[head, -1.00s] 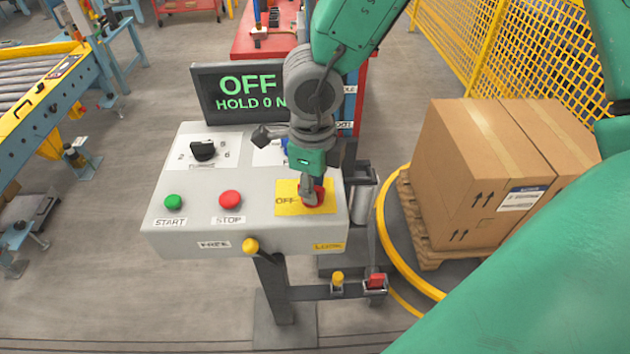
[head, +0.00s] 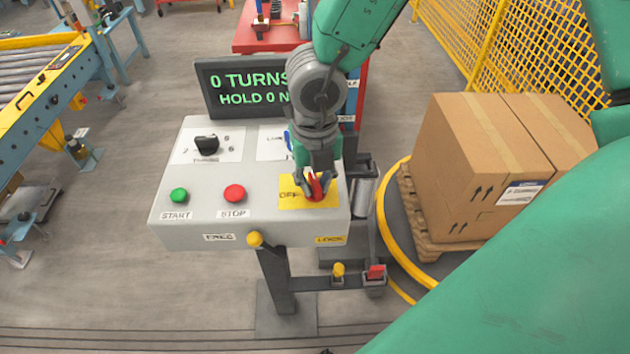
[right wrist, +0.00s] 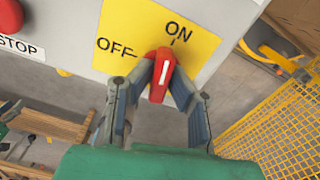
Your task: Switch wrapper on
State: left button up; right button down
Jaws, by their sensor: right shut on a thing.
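The red rotary switch (head: 315,187) sits on a yellow plate (head: 296,197) at the right of the grey control box (head: 200,238). In the right wrist view the red switch (right wrist: 160,78) has a white mark pointing up toward the word ON on the yellow plate (right wrist: 135,30); OFF is to the left. My right gripper (head: 318,184) is shut on the switch, with a finger on each side in the right wrist view (right wrist: 158,88). The display (head: 250,92) shows green text, "0 TURNS" and "HOLD 0 N", partly hidden by my right arm. My left gripper is not in view.
A green START button (head: 179,195) and a red STOP button (head: 234,193) are left of the switch. A black dial (head: 206,144) is behind them. A carton (head: 480,160) stands on a pallet at the right, near a yellow mesh fence (head: 520,45).

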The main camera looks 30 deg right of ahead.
aim_at(314, 178)
jog(key=shift+w+r+m, duration=0.15)
jog(key=shift+w+m, duration=0.15)
jog(key=shift+m, duration=0.9)
jog(key=c, duration=1.5)
grip_release()
jog(key=shift+c, duration=0.2)
jog(key=shift+d, duration=0.1)
notch_tip(314, 178, up, 12)
jog(key=shift+f, duration=0.2)
